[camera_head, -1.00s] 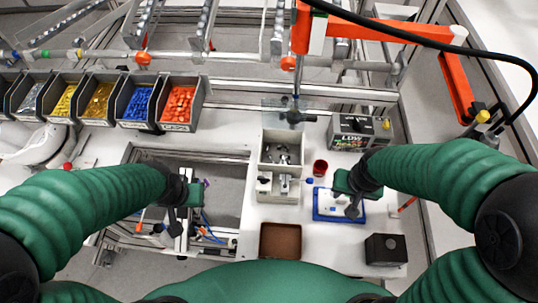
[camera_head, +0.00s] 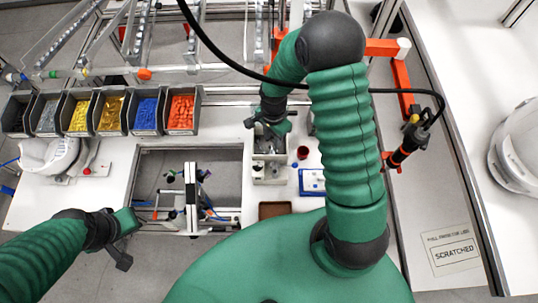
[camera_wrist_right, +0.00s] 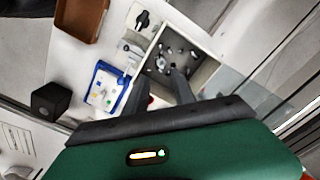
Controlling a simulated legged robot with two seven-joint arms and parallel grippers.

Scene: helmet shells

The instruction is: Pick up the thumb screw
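A grey open box (camera_head: 257,166) stands on the white table in the head view, below my right gripper (camera_head: 268,122). In the right wrist view the box (camera_wrist_right: 208,68) holds several small metal parts (camera_wrist_right: 163,62). I cannot single out the thumb screw among them. In the wrist view my right gripper (camera_wrist_right: 160,82) has its two dark fingers apart, with nothing seen between them. The fingers overlap the near edge of the box in the picture. My left gripper (camera_head: 124,242) hangs at the lower left in the head view, away from the box; its opening is unclear.
A red cup (camera_head: 303,152) and a blue tray (camera_head: 312,182) are right of the box. A brown tray (camera_head: 275,210) lies in front. A black block (camera_wrist_right: 50,100) shows in the wrist view. Bins of coloured parts (camera_head: 145,112) line the back left. A black cable crosses above.

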